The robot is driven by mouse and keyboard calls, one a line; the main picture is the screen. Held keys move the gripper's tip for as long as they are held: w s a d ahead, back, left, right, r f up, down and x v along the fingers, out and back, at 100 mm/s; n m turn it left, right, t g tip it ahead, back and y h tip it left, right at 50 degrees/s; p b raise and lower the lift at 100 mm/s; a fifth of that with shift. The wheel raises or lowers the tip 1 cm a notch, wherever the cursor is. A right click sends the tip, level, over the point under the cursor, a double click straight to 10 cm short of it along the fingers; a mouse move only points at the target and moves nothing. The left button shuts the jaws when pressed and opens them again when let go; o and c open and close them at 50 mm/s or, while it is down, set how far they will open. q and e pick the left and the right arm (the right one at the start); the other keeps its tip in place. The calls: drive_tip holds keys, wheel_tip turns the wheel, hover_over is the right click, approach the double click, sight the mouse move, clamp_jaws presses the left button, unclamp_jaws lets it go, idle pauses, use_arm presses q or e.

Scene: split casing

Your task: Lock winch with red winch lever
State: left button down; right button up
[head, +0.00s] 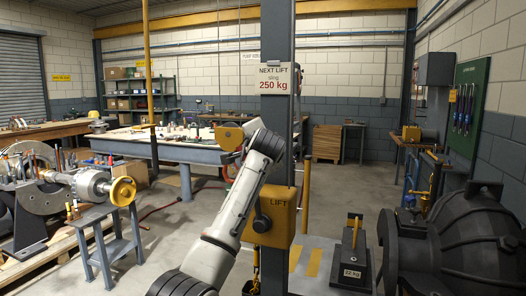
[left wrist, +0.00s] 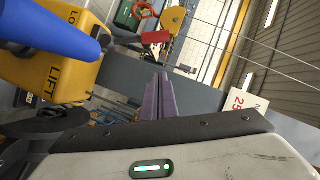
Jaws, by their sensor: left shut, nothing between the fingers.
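The yellow winch box (head: 283,219), marked LIFT, is mounted on the grey column. In the left wrist view the winch box (left wrist: 88,62) lies at the left, partly behind a blue cylindrical handle (left wrist: 50,30). A red grip on a dark stem, apparently the red winch lever (left wrist: 155,37), sticks out beside the box. My left gripper (left wrist: 159,76) is shut and empty, its tips just short of the red grip in the picture; I cannot tell if they touch. In the head view my left arm's wrist hides the fingers and lever. My right gripper is out of view.
A yellow hook block (head: 228,138) hangs left of the column (head: 277,105); it also shows behind the lever in the wrist view (left wrist: 172,20). A 250 kg sign (head: 279,79) is above. A large dark casing (head: 470,240) stands at right, beside a weight (head: 352,262).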

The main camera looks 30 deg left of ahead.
use_arm(q)
drive_tip(key=b+v, duration=0.1)
drive_tip(key=v, duration=0.4)
drive_tip(key=shift+s+d, duration=0.3)
drive_tip(key=d+f+h, duration=0.3)
drive_tip(key=f, duration=1.7)
drive_tip(key=s+d+f+g+h, duration=0.1)
drive_tip(key=s+d+f+h, duration=0.1)
drive_tip(key=s+f, duration=0.65)
drive_tip(key=s+d+f+g+h, duration=0.1)
drive_tip(key=s+d+f, duration=0.2)
drive_tip(key=f, duration=1.1)
drive_tip(key=s+d+f+n+g+h, duration=0.15)
drive_tip(key=s+d+f, duration=0.25)
drive_tip(key=s+f, duration=0.95)
drive_tip(key=s+d+f+n+h, duration=0.1)
drive_tip(key=s+d+f, duration=0.1)
drive_tip(key=s, duration=0.8)
drive_tip(key=s+d+f+n+g+h, duration=0.1)
drive_tip(key=s+d+f+n, duration=0.1)
drive_tip(key=s, duration=0.8)
drive_tip(key=shift+s+f, duration=0.2)
drive_tip(key=shift+f, duration=0.35)
drive_tip(key=shift+n+g+h, duration=0.25)
